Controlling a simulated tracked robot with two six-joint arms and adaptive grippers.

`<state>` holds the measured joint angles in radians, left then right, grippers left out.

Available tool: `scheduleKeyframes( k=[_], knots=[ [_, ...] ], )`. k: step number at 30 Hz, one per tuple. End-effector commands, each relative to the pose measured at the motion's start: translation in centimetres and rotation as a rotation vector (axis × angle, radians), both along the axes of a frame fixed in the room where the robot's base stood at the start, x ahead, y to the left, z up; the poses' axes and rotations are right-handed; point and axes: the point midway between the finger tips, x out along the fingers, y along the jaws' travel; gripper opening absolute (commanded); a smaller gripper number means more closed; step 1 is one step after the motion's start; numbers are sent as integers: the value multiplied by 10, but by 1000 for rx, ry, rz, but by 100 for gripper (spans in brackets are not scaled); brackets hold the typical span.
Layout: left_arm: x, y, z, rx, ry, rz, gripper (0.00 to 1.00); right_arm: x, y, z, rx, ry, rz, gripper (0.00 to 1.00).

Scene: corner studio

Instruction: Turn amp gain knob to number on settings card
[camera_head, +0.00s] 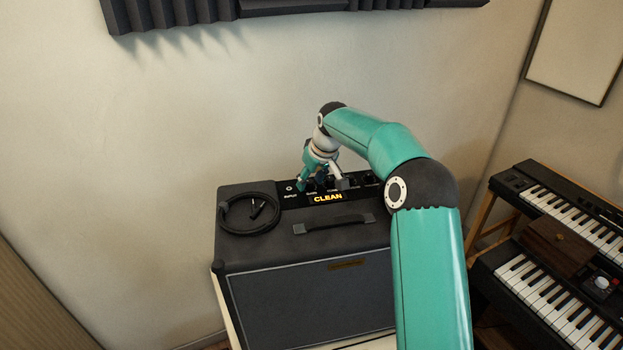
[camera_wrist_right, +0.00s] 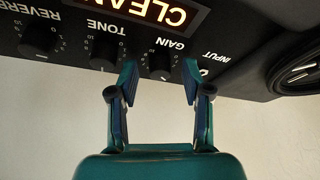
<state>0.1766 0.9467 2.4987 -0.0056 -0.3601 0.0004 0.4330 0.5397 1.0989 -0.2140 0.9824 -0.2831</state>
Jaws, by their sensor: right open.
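The amplifier (camera_head: 310,295) is a black cabinet against the wall, with a row of knobs along its back top edge. A lit display (camera_head: 327,197) on it reads CLEAN. In the head view my right gripper (camera_head: 325,182) is over the amp's panel. The settings card is not seen. My left gripper is not in view.
The tone knob (camera_wrist_right: 103,58) sits close beside one finger, with the reverb knob (camera_wrist_right: 38,40) beyond. A coiled black cable (camera_head: 249,212) lies on the amp's top, left of the handle (camera_head: 333,223). Stacked keyboards (camera_head: 540,290) stand at the right.

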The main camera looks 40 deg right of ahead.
Motion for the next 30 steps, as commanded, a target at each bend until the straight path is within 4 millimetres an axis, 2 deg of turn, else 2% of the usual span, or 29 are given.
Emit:
scheduleKeyframes(
  k=[7, 16, 30],
  knots=[
    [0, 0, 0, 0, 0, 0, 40, 0, 0, -1, 0, 0, 0, 49],
    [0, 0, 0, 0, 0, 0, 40, 0, 0, 0, 0, 0, 0, 0],
    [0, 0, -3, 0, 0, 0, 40, 0, 0, -1, -1, -1, -69, 0]
  ],
)
